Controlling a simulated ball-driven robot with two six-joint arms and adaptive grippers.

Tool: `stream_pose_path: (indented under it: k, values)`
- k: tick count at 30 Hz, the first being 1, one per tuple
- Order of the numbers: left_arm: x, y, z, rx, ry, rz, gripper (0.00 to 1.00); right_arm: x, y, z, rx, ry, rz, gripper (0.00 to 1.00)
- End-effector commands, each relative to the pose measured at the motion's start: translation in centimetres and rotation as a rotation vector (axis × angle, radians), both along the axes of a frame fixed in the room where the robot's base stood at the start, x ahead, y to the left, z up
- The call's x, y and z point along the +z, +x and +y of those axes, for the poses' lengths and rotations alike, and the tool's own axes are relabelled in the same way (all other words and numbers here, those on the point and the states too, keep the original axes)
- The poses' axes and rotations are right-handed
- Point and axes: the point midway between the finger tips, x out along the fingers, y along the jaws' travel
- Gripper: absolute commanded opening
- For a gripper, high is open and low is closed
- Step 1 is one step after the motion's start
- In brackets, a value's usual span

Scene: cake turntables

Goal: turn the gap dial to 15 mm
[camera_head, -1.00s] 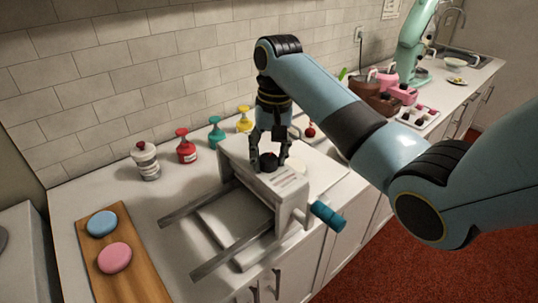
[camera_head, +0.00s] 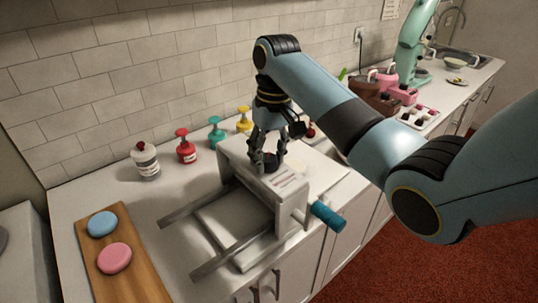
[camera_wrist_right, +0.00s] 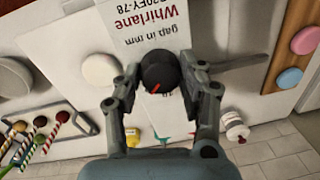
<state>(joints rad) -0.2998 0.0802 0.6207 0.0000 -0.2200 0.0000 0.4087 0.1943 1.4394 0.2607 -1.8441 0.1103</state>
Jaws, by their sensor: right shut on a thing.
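The black gap dial (camera_wrist_right: 160,70) sits on top of the white sheeter (camera_head: 232,153), below a label reading "gap in mm" (camera_wrist_right: 153,42) in the right wrist view. A red pointer mark shows on the dial; the scale numbers are mostly hidden by the fingers. My right gripper (camera_head: 265,161) is shut on the dial from above, and its fingers flank the dial in the right wrist view (camera_wrist_right: 160,85). The sheeter's blue crank handle (camera_head: 328,216) sticks out at its right side. My left gripper is not in view.
A wooden board (camera_head: 128,270) with a blue disc (camera_head: 102,223) and a pink disc (camera_head: 114,257) lies at the left. Red (camera_head: 186,150), teal (camera_head: 215,136) and yellow (camera_head: 244,122) bottles stand behind the sheeter. Metal rails extend from its front.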

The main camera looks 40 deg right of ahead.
Motion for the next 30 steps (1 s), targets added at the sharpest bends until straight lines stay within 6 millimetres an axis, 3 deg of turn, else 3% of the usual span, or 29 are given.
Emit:
stream_pose_path:
  k: [4, 5, 10, 24, 30]
  values:
    - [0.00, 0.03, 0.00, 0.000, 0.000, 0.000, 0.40, 0.01, 0.05, -0.01, -0.001, 0.000, -0.002, 0.08]
    - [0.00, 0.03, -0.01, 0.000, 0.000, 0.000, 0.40, 0.01, 0.05, -0.01, -0.001, 0.000, -0.002, 0.41]
    - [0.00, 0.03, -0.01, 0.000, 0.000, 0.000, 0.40, 0.02, 0.03, 0.00, -0.001, 0.000, -0.001, 0.64]
    - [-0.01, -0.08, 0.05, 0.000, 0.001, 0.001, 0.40, 0.00, 0.00, 0.00, -0.010, 0.000, 0.000, 0.64]
    - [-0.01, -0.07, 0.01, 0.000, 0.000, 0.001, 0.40, -0.04, -0.07, 0.00, -0.155, 0.000, 0.000, 0.64]
